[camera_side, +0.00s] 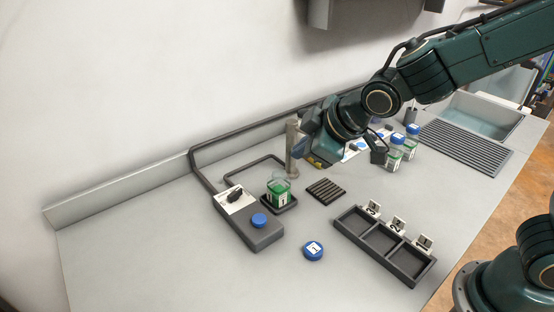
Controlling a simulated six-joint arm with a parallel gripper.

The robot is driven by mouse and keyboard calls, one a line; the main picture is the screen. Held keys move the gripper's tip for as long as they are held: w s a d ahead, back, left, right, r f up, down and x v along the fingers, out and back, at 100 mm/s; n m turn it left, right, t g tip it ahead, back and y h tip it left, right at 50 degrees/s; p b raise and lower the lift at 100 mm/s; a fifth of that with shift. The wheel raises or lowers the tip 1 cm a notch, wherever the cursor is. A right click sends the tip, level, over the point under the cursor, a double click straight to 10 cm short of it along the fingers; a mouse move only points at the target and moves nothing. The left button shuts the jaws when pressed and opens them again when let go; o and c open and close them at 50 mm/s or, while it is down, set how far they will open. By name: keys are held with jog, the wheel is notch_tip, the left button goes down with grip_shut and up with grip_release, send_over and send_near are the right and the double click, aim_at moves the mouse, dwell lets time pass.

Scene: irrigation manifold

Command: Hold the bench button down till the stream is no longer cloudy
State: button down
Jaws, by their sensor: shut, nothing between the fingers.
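The bench button (259,220) is a round blue cap on the front end of a grey box (262,239). My gripper (315,160) is shut and empty, beside the upright tap post (292,145), up and to the right of the button and apart from it. An open-looking jar (278,193) with green on it and a label stands on a small dark pad below the post. A stream cannot be made out at this size, so its cloudiness cannot be told.
A blue lid (313,251) lies on the bench. A three-compartment tray (384,246) with number cards stands right of it. A slotted drain (326,191) lies behind. Blue-capped jars (394,154) stand near the ribbed sink board (465,146). The bench's left front is clear.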

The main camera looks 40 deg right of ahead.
jog(key=w+a+f+n+y, duration=0.1)
jog(key=w+a+f+n, duration=0.2)
jog(key=a, duration=0.4)
jog(key=shift+w+a+f+t, duration=0.15)
jog(key=shift+w+f+t, duration=0.2)
jog(key=shift+f, duration=0.55)
jog(key=shift+s+f, duration=0.1)
jog(key=shift+f, duration=0.1)
send_near(256, 215)
jog(key=shift+w+a+f, duration=0.2)
jog(key=shift+w+f, duration=0.25)
jog(key=shift+w, duration=0.3)
jog(key=shift+w+a+f, duration=0.2)
jog(key=shift+w+f, duration=0.25)
jog(key=shift+w, duration=0.3)
jog(key=shift+w+a+f, duration=0.25)
jog(key=shift+w+f, duration=0.2)
jog(key=shift+w, duration=0.35)
jog(key=shift+f, duration=1)
dwell(2.6)
